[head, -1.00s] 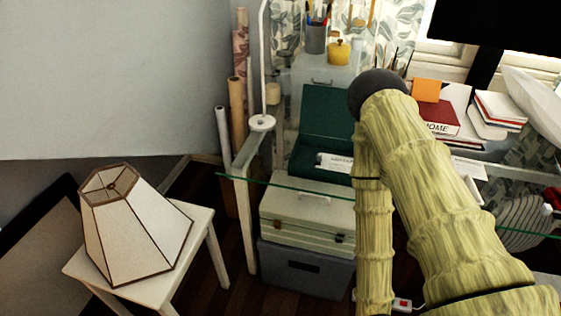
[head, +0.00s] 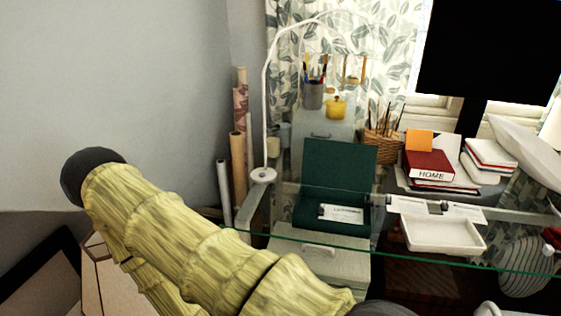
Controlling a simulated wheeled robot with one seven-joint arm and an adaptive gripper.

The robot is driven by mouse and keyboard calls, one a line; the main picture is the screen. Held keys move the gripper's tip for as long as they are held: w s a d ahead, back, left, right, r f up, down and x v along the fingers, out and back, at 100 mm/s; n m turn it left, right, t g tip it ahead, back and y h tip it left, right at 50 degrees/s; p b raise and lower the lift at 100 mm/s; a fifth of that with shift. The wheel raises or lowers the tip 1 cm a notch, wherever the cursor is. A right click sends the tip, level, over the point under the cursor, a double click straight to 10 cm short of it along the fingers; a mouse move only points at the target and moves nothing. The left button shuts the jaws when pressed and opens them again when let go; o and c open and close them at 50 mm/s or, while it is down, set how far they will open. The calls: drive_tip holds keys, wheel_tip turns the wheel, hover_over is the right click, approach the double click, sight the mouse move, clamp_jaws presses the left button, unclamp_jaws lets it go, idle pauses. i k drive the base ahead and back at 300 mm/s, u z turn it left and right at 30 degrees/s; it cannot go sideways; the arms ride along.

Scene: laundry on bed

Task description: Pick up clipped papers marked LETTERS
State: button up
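A white paper with dark print (head: 342,213) lies in the open dark green box (head: 340,165) on the glass desk. Its print is too small to read surely. More white papers with dark clips (head: 460,211) lie behind a shallow white tray (head: 445,236), right of the box; I cannot read their marking. My arm crosses the lower left of the head view, its dark round joint at the left. My gripper is not in view, so its state is not shown.
The desk's glass front edge (head: 400,257) crosses in front of the box and tray. A lamp with a white arm (head: 266,100) stands left of the box. A red book (head: 429,165), stacked books (head: 490,158) and a brush basket (head: 382,146) stand behind the tray.

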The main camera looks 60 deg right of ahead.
sight(328, 212)
drive_tip(key=u, duration=0.15)
drive_tip(key=k, duration=0.95)
drive_tip(key=z, duration=1.45)
drive_tip(key=i, duration=0.45)
